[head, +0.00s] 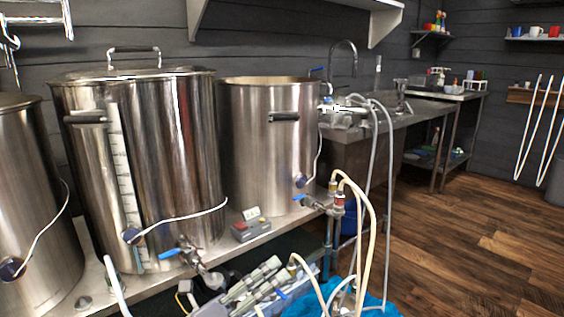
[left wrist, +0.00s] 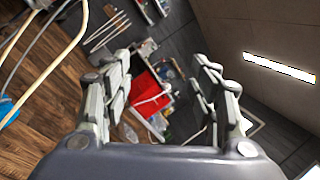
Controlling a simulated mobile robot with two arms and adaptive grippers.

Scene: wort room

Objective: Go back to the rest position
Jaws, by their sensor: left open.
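My left gripper (head: 277,274) shows low in the middle of the head view, in front of the metal bench and below the kettles. In the left wrist view its two fingers stand wide apart (left wrist: 164,75), with nothing held between them. A red object and other small items show far behind the gap, clear of the fingers. My right gripper is in neither view.
A large lidded kettle (head: 175,150) and an open kettle (head: 262,140) stand on the bench (head: 150,283). Pale hoses (head: 373,225) hang close right of my left gripper. A blue cloth-like thing (head: 375,306) lies below. Wood floor (head: 470,255) at right is clear.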

